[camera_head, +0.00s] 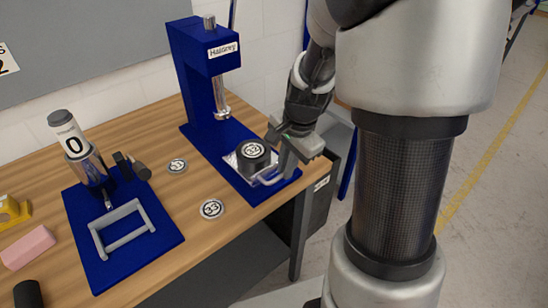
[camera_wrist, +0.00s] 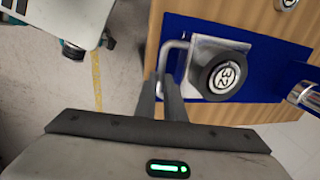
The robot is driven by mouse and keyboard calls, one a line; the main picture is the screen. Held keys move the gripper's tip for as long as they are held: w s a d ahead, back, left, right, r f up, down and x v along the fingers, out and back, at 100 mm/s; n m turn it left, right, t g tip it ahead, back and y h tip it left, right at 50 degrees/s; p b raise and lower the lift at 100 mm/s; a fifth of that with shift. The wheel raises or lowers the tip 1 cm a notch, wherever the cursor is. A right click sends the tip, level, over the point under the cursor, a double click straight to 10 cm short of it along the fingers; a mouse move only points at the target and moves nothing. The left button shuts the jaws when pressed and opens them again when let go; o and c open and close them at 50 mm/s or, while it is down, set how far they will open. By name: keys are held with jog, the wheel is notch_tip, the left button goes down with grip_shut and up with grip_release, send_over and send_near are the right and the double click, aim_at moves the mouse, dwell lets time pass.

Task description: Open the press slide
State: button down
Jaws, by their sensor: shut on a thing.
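The blue press (camera_head: 190,80) stands upright at the back right of the table. Its metal slide (camera_head: 233,163) lies on the blue base, towards the base's front end and clear of the ram above. A dark round piece with a white "32" label (camera_head: 254,150) sits on the slide. The slide (camera_wrist: 204,47) and the "32" piece (camera_wrist: 222,77) also show in the wrist view. My gripper (camera_head: 275,170) is shut on the slide's bent handle (camera_head: 268,182). In the wrist view the handle (camera_wrist: 172,46) runs down to the fingers, and its gripped part is hidden.
Two round labelled discs, one "33" (camera_head: 212,209) and one "31" (camera_head: 177,166), lie left of the press. A second blue device (camera_head: 120,255) with a grey frame stands further left. A pink block (camera_head: 28,247) lies at the left. Floor is open beyond the table edge.

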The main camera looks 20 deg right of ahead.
jog(key=shift+s+d, duration=0.35)
jog(key=shift+s, duration=0.4)
jog(key=c, duration=1.8)
grip_release()
jog(key=shift+c, duration=0.2)
jog(key=s+d+r+p, duration=0.1)
jog(key=s+r+p, duration=0.1)
jog(key=r, duration=1.5)
jog(key=shift+s+d+p, duration=0.15)
jog(key=shift+s+p, duration=0.25)
jog(key=shift+s, duration=0.2)
jog(key=s+a+r+n+t+p, duration=0.3)
jog(key=s+a+r+n+p, duration=0.2)
jog(key=n, duration=0.8)
jog(key=s+a+r, duration=0.3)
jog(key=s, duration=0.2)
jog(key=shift+s+r+n+t+h+p, duration=0.3)
jog(key=shift+s+r+h, duration=0.1)
